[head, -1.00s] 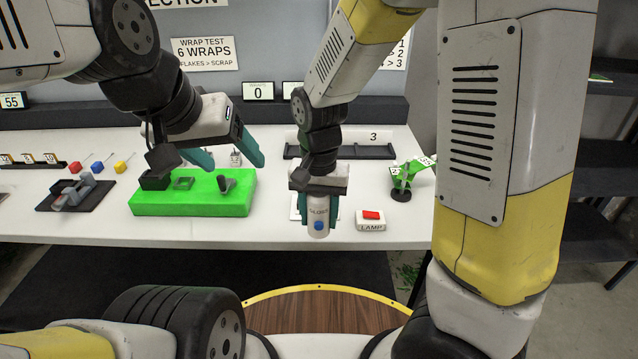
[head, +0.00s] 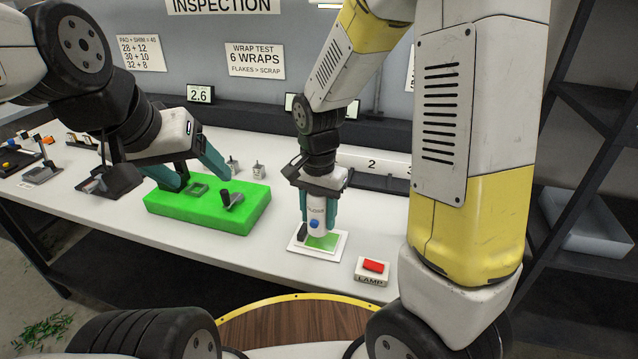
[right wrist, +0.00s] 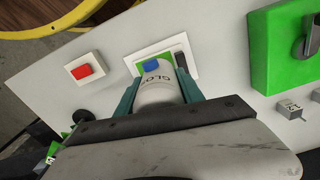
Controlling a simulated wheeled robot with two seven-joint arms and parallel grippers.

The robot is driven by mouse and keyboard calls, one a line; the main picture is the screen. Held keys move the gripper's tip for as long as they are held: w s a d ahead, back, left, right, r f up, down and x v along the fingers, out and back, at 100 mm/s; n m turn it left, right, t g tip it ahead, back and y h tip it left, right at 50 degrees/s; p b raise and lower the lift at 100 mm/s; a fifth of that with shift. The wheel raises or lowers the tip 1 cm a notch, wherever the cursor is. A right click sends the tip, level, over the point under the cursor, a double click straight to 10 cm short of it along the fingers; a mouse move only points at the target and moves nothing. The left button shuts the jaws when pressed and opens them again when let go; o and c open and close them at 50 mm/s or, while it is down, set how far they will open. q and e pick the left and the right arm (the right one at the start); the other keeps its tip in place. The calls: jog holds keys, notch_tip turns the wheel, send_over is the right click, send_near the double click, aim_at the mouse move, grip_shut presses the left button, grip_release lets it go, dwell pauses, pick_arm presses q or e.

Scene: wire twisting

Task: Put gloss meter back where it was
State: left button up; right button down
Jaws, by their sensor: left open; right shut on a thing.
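The gloss meter (head: 317,216) is a white cylinder with a blue button and dark lettering. My right gripper (head: 318,208) is shut on it and holds it upright over a white framed pad (head: 335,247) with a green patch. It also shows in the right wrist view (right wrist: 158,88) between the teal fingers, over the same pad (right wrist: 139,59). I cannot tell whether its base touches the pad. My left gripper (head: 192,168) is open and empty above the back of the green block (head: 208,222).
A lamp switch (head: 373,268) with a red button is right of the pad, near the table's front edge. Two small metal weights (head: 258,171) stand behind the green block. A grey rack (head: 375,180) lies behind the right gripper. White table between block and pad is clear.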

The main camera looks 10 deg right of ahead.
jog(key=w+d, duration=0.1)
jog(key=w, duration=0.3)
jog(key=w+d+f, duration=0.1)
jog(key=w+d, duration=0.1)
jog(key=w, duration=0.3)
jog(key=w+d, duration=0.2)
jog(key=w, duration=0.2)
jog(key=shift+w+d+f, duration=0.2)
jog(key=shift+w, duration=0.1)
jog(key=shift+w+d+f, duration=0.15)
jog(key=shift+w+f, duration=0.05)
jog(key=shift+w, duration=0.05)
jog(key=shift+f, duration=1.55)
jog(key=shift+f, duration=0.2)
jog(key=c, duration=0.7)
grip_release()
jog(key=shift+c, duration=0.2)
